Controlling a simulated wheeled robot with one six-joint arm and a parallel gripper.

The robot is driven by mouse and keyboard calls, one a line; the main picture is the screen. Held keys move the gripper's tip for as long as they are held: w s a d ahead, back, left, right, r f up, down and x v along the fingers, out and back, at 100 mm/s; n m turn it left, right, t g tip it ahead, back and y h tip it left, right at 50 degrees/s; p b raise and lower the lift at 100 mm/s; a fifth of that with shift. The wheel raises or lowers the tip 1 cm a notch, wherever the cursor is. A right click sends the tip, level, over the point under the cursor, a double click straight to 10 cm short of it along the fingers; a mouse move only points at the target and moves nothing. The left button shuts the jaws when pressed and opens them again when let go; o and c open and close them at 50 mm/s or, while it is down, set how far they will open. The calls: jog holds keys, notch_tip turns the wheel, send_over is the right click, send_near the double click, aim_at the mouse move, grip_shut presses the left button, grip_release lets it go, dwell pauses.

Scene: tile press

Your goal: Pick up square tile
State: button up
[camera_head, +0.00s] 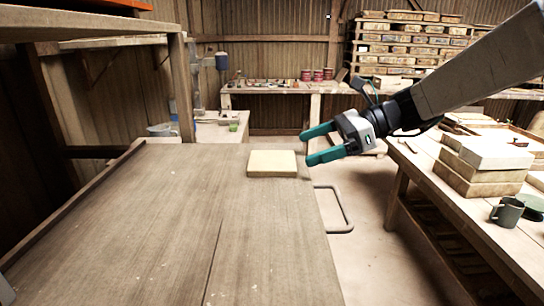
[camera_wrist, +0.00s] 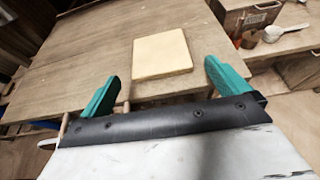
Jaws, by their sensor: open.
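The square tile (camera_head: 272,163) is pale yellow and lies flat on the wooden table (camera_head: 170,210), near its far right edge. My gripper (camera_head: 305,148) is open and empty, to the right of the tile in the head view, with its teal fingers pointing left toward it. In the wrist view the tile (camera_wrist: 161,53) lies ahead of my gripper (camera_wrist: 163,82), between the lines of the two fingers and apart from both. The whole top of the tile shows.
A metal handle (camera_head: 338,210) sticks out from the table's right side. A raised wooden strip (camera_head: 88,190) runs along its left edge. A workbench at right holds stacked blocks (camera_head: 484,165) and a mug (camera_head: 507,212). The table around the tile is clear.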

aim_at(274, 160)
jog(key=shift+x, duration=3.55)
jog(key=shift+s, duration=0.1)
jog(key=shift+c, duration=0.3)
jog(key=c, duration=0.9)
